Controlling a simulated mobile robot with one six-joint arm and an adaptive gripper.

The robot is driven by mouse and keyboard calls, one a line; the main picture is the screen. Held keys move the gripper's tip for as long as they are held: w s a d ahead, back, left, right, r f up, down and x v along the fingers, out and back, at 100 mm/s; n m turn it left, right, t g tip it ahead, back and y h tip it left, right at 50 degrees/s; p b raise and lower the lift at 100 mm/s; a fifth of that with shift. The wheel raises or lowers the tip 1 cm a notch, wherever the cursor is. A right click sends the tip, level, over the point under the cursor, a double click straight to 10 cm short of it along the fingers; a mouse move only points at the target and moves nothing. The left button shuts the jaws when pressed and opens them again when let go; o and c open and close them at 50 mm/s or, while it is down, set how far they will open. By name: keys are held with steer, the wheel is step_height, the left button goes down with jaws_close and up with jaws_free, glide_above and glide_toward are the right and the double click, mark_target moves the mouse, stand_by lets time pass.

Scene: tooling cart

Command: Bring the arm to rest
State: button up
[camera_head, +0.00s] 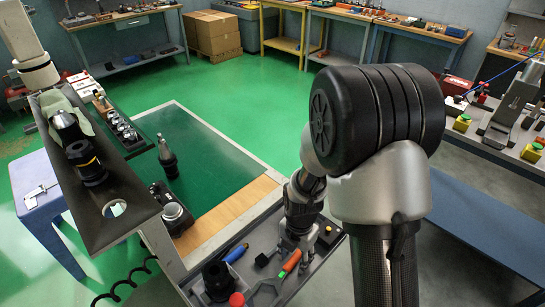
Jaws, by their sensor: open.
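My arm comes up from the bottom right, and its large black and silver joint fills the middle right of the head view. My gripper (295,248) hangs down at the end of the arm, over the grey tool tray (325,262) of the cart. It is open, and I see nothing held in it. An orange-handled tool (291,262) shows close by the fingertips; I cannot tell whether they touch. Part of the tray is hidden behind my arm.
The tray also holds a black round holder (217,280) and a blue-handled tool (237,252). A tapered tool holder (167,157) stands upright on the green mat (215,150), which is mostly clear. A tilted dark rack (125,195) is at left. Cardboard boxes (212,35) stand behind.

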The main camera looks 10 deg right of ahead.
steer(key=s+r+m+t, duration=0.1)
steer(key=s+r+m, duration=0.1)
steer(key=r+m, duration=0.65)
steer(key=s+r+m+t, duration=0.25)
steer(key=r+m, duration=0.25)
steer(key=r, duration=0.6)
steer(key=s+r+m+t, duration=0.1)
steer(key=s+r+m, duration=0.7)
steer(key=s+m, duration=0.3)
steer(key=shift+s+d+r+m, duration=0.25)
steer(key=shift+d+m, duration=0.2)
steer(key=shift+m, duration=0.5)
